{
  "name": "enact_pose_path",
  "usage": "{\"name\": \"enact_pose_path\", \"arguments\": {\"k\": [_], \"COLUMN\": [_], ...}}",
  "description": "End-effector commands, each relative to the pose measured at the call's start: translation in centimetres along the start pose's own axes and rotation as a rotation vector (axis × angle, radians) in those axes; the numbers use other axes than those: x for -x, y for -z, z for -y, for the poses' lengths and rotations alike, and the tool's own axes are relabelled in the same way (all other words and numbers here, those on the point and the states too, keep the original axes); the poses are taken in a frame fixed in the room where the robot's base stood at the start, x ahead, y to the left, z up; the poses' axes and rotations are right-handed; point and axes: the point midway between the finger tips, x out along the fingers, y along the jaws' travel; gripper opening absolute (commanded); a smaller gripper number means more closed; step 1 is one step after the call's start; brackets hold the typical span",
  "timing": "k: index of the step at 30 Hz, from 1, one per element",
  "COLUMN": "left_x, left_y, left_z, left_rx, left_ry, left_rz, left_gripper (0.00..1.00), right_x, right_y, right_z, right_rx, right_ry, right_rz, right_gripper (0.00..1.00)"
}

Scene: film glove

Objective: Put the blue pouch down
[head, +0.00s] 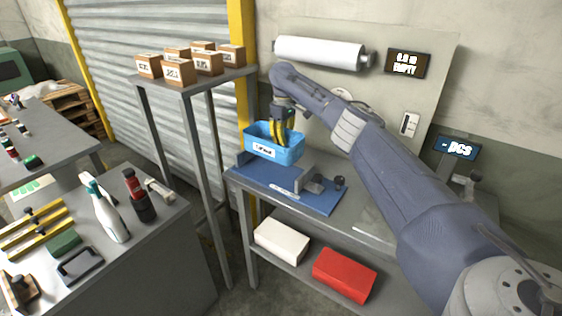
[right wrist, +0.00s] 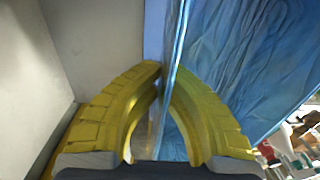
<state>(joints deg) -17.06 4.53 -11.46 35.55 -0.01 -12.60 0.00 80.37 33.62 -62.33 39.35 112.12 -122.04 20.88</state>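The blue pouch (head: 279,154), a blue open-topped thing with a white label on its front, is at the back left of the work table, over or on the blue mat (head: 262,178). I cannot tell whether its underside touches. My right gripper (head: 279,130) reaches down into its top with yellow fingers. In the right wrist view the fingers (right wrist: 161,88) close around a thin upright blue wall of the pouch (right wrist: 235,65). Part of the pouch's rim is hidden behind the fingers. My left gripper is not in view.
A grey clamp-like fixture (head: 308,178) stands on the mat, right of the pouch. A tall stand with several cardboard boxes (head: 180,72) is at the left. A white box (head: 281,241) and a red box (head: 344,274) lie on the lower shelf. A white roll (head: 320,52) hangs on the wall.

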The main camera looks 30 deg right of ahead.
Motion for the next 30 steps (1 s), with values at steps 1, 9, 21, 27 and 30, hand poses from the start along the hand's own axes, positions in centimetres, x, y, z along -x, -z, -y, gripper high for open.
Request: {"name": "enact_pose_path", "arguments": {"k": [1,9,21,27,30], "left_x": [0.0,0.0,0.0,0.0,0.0], "left_y": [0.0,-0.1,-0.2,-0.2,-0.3], "left_z": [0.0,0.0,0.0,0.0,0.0], "left_rx": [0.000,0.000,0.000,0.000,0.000], "left_ry": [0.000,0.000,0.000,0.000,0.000], "left_rz": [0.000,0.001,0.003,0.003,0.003], "left_gripper": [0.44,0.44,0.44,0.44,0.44], "right_x": [-1.1,-4.4,-7.7,-9.1,-9.2], "right_y": [-0.1,0.0,0.0,0.0,0.0], "right_z": [-0.1,-0.2,-0.3,-0.4,-0.4], "right_rx": [-0.001,-0.001,-0.002,-0.001,0.000], "right_ry": [0.000,0.000,0.000,0.000,-0.001], "right_rz": [0.003,0.001,0.002,0.000,0.000], "right_gripper": [0.00,0.00,0.00,0.00,0.00]}}
